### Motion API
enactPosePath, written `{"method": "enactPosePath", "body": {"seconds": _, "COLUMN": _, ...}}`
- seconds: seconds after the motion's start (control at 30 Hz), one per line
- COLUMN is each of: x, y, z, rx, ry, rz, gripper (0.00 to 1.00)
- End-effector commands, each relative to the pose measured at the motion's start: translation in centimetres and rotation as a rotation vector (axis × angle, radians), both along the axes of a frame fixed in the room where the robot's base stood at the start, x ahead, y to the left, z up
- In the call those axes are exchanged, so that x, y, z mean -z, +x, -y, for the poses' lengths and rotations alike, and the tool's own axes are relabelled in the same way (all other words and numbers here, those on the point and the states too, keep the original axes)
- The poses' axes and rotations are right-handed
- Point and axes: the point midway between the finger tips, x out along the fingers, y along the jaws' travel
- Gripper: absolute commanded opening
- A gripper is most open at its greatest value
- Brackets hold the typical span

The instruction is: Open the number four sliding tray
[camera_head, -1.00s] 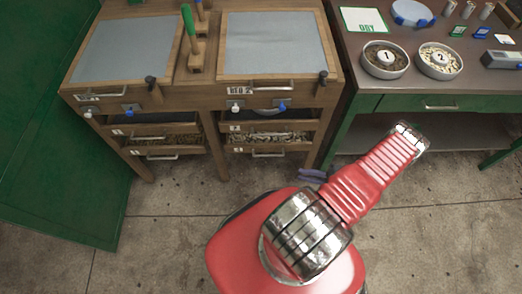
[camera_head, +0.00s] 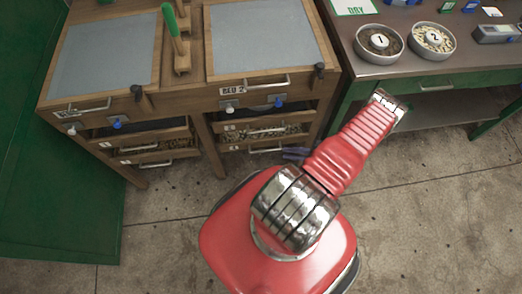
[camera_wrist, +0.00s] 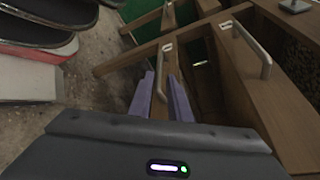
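The right-hand bed unit has two stacked wooden sliding trays with metal handles; their number tags are too small to read surely in the head view. The lower tray (camera_head: 240,147) is closed or nearly so, with its handle (camera_head: 268,150) at the front. My gripper (camera_head: 295,153), with purple fingers, is beside the right end of that handle. In the wrist view my gripper (camera_wrist: 162,95) has its fingers apart, one on each side of a metal handle (camera_wrist: 164,73) on a wooden tray front. I cannot tell whether they touch it.
The upper right tray's handle (camera_head: 266,131) is just above; it also shows in the wrist view (camera_wrist: 252,50). A green-framed table (camera_head: 432,86) with bowls stands at the right. A green panel (camera_head: 60,200) stands at the left. The concrete floor (camera_head: 430,220) is open at the right.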

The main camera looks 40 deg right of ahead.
Motion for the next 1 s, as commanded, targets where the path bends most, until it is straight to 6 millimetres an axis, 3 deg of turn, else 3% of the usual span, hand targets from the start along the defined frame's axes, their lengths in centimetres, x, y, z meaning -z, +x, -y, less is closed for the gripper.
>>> {"method": "enactPosePath", "body": {"seconds": 1.0, "x": 2.7, "y": 9.8, "z": -7.3, "rx": 0.001, "ry": 0.001, "rz": 0.0, "gripper": 0.17}}
